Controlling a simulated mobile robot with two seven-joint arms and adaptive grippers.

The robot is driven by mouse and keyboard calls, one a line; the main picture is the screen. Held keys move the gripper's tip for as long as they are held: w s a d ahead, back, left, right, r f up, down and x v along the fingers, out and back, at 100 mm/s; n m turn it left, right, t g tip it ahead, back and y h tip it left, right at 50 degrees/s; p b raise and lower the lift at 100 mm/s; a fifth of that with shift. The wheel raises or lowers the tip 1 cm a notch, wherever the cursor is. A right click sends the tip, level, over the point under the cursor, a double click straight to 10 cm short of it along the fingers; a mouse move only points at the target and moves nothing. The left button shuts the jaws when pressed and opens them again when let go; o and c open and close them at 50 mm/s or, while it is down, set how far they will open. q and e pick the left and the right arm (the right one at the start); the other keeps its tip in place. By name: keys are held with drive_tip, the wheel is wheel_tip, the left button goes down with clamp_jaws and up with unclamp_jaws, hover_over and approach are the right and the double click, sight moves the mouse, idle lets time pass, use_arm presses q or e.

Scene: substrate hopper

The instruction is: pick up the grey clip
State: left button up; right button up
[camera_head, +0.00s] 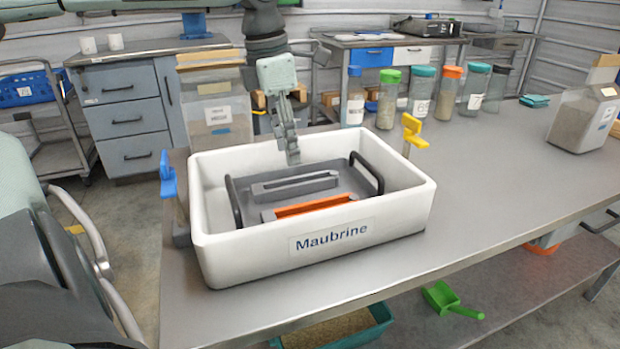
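The grey clip (295,185) is a long, flat bar lying on a dark grey tray (345,172) with black handles, inside a white bin (315,262) labelled "Maubrine". An orange clip (318,205) lies in front of it, roughly parallel. My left gripper (292,158) points down over the back part of the bin, behind and above the grey clip, apart from it as far as I can see. Its fingers show edge-on, so I cannot tell whether they are open or shut. Nothing shows held in it. My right gripper is not in view.
A blue clip (168,176) stands at the bin's left and a yellow clip (412,130) at its back right corner. Several lidded jars (388,100) line the table's back. A clear bag (583,118) stands far right. The table's right middle (500,170) is clear.

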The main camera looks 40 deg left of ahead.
sight(296, 186)
use_arm(q)
drive_tip(key=f, duration=0.4)
drive_tip(key=d+f, duration=0.1)
drive_tip(key=f, duration=0.1)
drive_tip(key=shift+w+f, duration=0.35)
drive_tip(key=c, duration=0.9)
